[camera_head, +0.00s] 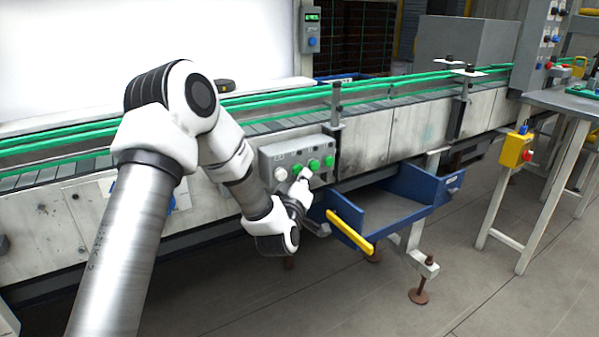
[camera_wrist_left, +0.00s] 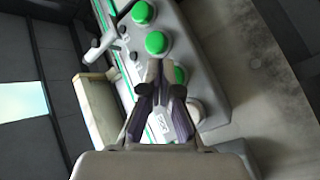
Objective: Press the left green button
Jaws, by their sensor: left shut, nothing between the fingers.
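A grey control box (camera_head: 270,156) on the conveyor side carries a white button (camera_head: 280,174) and a row of three green buttons. The left green button (camera_head: 297,169) is just right of the white one, then come the middle (camera_head: 314,164) and right (camera_head: 329,160) green buttons. My left gripper (camera_head: 304,174) is shut and empty, its tips in front of the left and middle green buttons. In the left wrist view the shut fingers (camera_wrist_left: 161,72) partly cover the nearest green button (camera_wrist_left: 179,75); two more show above. I cannot tell whether the tips touch a button. My right gripper is out of view.
A conveyor with green rails (camera_head: 430,78) runs behind the box. A blue bin (camera_head: 405,187) with a yellow handle (camera_head: 349,232) sits below and right of my gripper. A metal table (camera_head: 560,100) with a yellow button box (camera_head: 515,150) stands at the right.

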